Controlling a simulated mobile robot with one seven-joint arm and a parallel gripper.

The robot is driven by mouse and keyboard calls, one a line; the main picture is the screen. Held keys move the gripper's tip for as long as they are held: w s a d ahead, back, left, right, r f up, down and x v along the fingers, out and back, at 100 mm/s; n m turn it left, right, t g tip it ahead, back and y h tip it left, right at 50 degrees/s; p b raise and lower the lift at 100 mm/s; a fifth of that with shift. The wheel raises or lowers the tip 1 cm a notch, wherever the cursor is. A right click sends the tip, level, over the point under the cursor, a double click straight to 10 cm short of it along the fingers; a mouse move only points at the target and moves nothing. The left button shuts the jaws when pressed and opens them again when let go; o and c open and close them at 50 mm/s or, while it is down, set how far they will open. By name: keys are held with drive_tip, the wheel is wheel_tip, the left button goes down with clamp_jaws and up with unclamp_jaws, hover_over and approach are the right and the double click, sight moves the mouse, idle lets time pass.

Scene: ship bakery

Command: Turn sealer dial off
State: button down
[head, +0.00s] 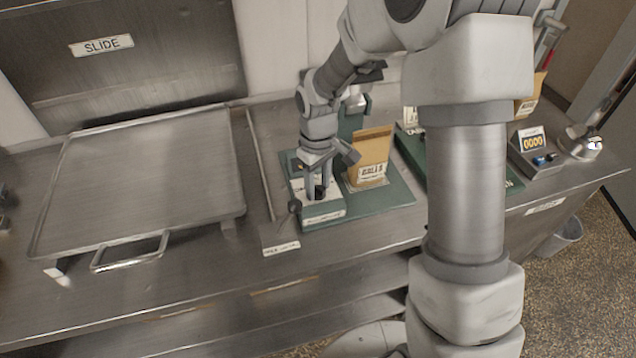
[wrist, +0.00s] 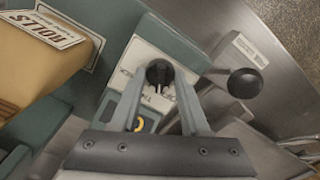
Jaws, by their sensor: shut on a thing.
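The sealer (head: 325,214) is a low box with a white top and green body on the steel counter. Its black round dial (wrist: 160,72) sits on the white top plate (wrist: 142,60), which has printed lettering I cannot fully read. My gripper (head: 318,188) points down over the sealer. In the wrist view my gripper (wrist: 160,80) has one finger on each side of the dial, shut on it. A pale pointer mark shows on the dial's near side. A yellow ring mark (wrist: 139,125) shows on a green part between the fingers.
A black ball knob (wrist: 245,83) on a lever stands close right of the fingers. A brown "ROLLS" bag (head: 369,157) stands right of the sealer on a green base (head: 400,192). A large steel tray (head: 150,180) lies left. A display box (head: 533,150) stands far right.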

sight(318, 186)
drive_tip(key=n+p, duration=0.1)
drive_tip(key=n, duration=0.5)
drive_tip(key=shift+r, duration=0.1)
idle(0.5)
drive_tip(key=shift+c, duration=2)
unclamp_jaws()
wheel_tip(318, 186, up, 17)
drive_tip(key=shift+r+p, duration=0.2)
drive_tip(key=shift+p, duration=0.25)
drive_tip(key=s+d+r+m+t, duration=0.2)
drive_tip(key=s+d+r+m, duration=0.1)
drive_tip(key=s+m, duration=0.4)
drive_tip(key=s+d+r+m+t, duration=0.3)
drive_tip(key=s+d+m, duration=0.3)
drive_tip(key=s, duration=0.7)
drive_tip(key=shift+s+r+m+t, duration=0.25)
drive_tip(key=shift+r+m, duration=0.25)
drive_tip(key=shift+r, duration=0.25)
